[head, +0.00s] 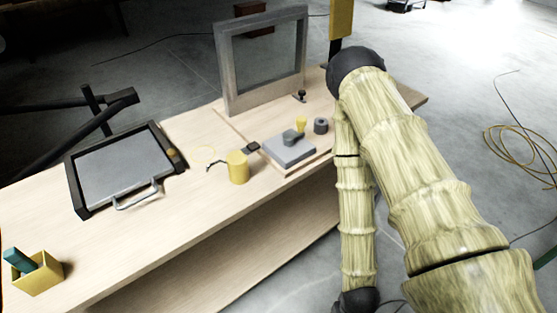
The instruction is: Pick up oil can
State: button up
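A small yellow cylinder (238,168) stands upright near the middle of the bench, towards its front edge. It looks most like the oil can, but I cannot be sure at this size. A thin dark piece shows at its left and a small dark block (251,147) behind its right side; I cannot tell if either is joined to it. My arm comes in from the lower right, bends at a dark joint and hangs down in front of the bench, right of the cylinder and apart from it. My gripper is out of view below the bottom edge.
A wooden bench (110,262) holds a dark-framed tray (118,172), a yellow box (38,275) with a teal item, an upright grey frame (230,75), and a grey plate (289,150) carrying small parts. A dark grey ring (321,126) stands nearby. Bare bench lies left of the cylinder.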

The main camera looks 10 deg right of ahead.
aim_at(237, 161)
jog(key=z, duration=1.35)
jog(key=k, duration=0.6)
jog(key=u, duration=1.05)
